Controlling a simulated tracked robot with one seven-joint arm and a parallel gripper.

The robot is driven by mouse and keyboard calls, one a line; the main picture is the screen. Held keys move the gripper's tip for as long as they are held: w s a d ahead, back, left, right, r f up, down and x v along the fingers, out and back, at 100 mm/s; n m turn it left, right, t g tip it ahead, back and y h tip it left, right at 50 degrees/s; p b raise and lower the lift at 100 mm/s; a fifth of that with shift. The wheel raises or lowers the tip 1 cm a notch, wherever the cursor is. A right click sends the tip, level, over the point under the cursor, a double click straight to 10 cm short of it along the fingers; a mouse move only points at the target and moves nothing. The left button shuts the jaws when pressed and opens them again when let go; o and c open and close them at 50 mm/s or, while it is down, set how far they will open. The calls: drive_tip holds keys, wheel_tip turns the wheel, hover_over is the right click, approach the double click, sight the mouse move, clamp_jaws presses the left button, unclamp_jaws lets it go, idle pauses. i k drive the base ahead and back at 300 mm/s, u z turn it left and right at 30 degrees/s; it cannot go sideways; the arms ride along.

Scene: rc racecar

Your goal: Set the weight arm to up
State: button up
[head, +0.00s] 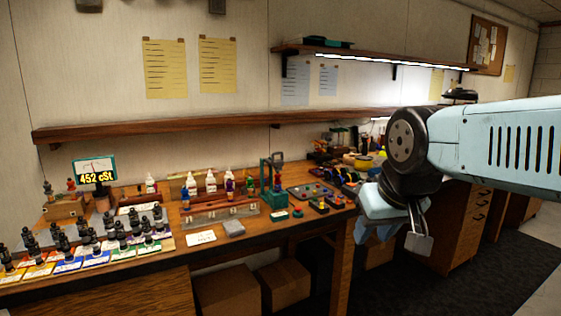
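A small green stand device (272,185) with a dark upper frame stands upright on the workbench (315,222), right of centre. It may carry the weight arm, but it is too small in the head view to tell which part that is or how it is set. My gripper (391,242) hangs in the air to the right of the device, beyond the bench's right front part. Its fingers are apart, with nothing seen between them.
Many dark-capped bottles (120,231) stand at the bench's left, below a display reading 452 cSt (95,172). A wooden shelf (160,129) runs above. Open floor (450,291) lies right.

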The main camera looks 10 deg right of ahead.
sight(278, 164)
drive_tip(key=k, duration=0.65)
drive_tip(key=u, duration=0.35)
drive_tip(key=i, duration=1.65)
drive_tip(key=z, duration=0.35)
